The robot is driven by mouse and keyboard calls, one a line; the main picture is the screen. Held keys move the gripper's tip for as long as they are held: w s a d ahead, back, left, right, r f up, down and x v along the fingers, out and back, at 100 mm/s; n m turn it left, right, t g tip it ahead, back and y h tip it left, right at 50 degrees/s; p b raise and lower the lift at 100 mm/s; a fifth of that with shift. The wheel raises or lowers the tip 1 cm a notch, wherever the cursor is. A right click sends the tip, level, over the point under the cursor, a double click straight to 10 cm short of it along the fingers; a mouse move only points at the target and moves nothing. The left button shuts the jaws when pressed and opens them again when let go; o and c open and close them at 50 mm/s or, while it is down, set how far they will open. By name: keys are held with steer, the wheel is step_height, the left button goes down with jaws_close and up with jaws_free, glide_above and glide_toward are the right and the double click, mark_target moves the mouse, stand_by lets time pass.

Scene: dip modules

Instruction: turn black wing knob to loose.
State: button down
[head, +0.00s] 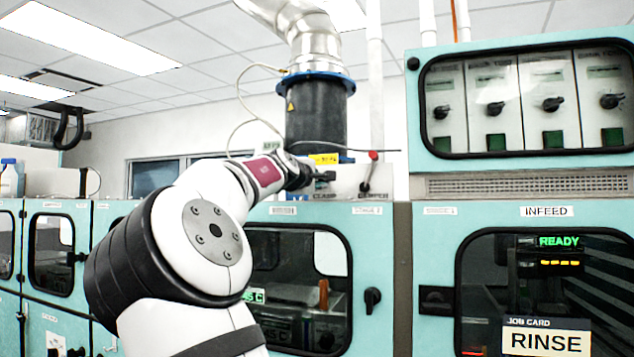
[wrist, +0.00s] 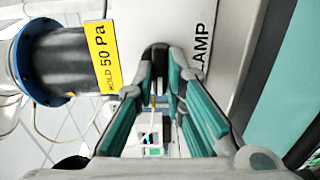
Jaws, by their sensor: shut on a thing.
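The black wing knob (wrist: 160,54) sits on the pale panel marked CLAMP, between the fingertips in the wrist view. Only a small dark part of it shows, so its turn angle cannot be read. My gripper (wrist: 161,68) is shut on the knob, with a teal-padded finger on each side. In the head view my gripper (head: 316,178) is at the panel below the dark duct, and it hides most of the knob.
A dark duct (head: 316,115) with a blue flange rises just behind my gripper; a yellow HOLD 50 Pa label (wrist: 104,58) is beside it. A red-tipped lever (head: 372,157) stands right of the gripper. Teal cabinets (head: 378,245) with windows line the front.

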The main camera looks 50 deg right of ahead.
steer(key=shift+f, duration=0.1)
steer(key=m+b, duration=0.5)
steer(key=shift+w+f+m, duration=0.1)
steer(key=shift+m, duration=0.3)
steer(key=m+b, duration=0.5)
steer(key=m, duration=0.1)
steer(key=shift+b, duration=0.35)
steer(key=m+b, duration=0.3)
steer(key=m, duration=0.2)
steer(key=shift+m, duration=0.4)
steer(key=m+b, duration=0.2)
steer(key=m, duration=0.3)
steer(key=shift+m, duration=0.7)
steer(key=c, duration=1.6)
jaws_free()
steer(key=shift+c, duration=0.2)
